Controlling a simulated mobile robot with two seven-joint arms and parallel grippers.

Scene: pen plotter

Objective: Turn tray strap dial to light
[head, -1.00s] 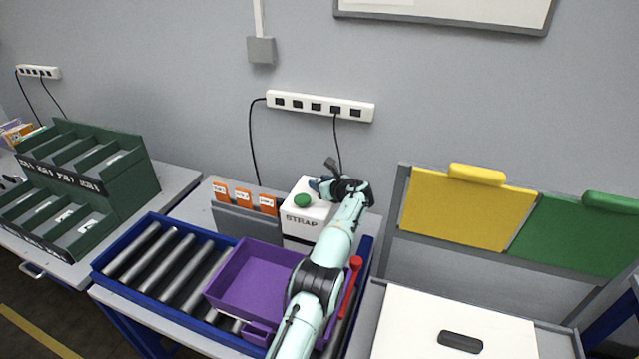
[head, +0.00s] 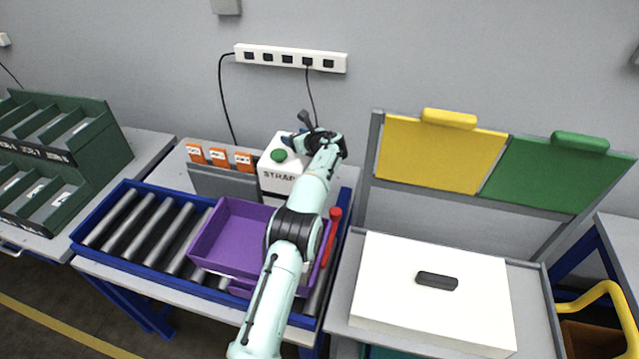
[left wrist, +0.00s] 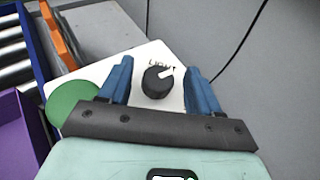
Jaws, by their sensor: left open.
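The white strap box (head: 273,186), marked STRAP on its front, stands at the back of the roller table with a green button (head: 278,155) on top. In the left wrist view the black dial (left wrist: 156,84) sits on the box top, its white pointer aimed to the upper right, at the word LIGHT. My left gripper (head: 301,141) is over the box top. In the left wrist view, its blue fingers (left wrist: 159,84) are open, one on each side of the dial, with gaps between. In the head view my gripper hides the dial. My right gripper is out of view.
A purple tray (head: 223,245) sits on the rollers inside a blue frame, with a red handle (head: 330,236) beside it. Orange-tagged grey holders (head: 222,183) stand left of the box. A power strip (head: 291,58) with cables is on the wall behind. A white case (head: 430,300) lies right.

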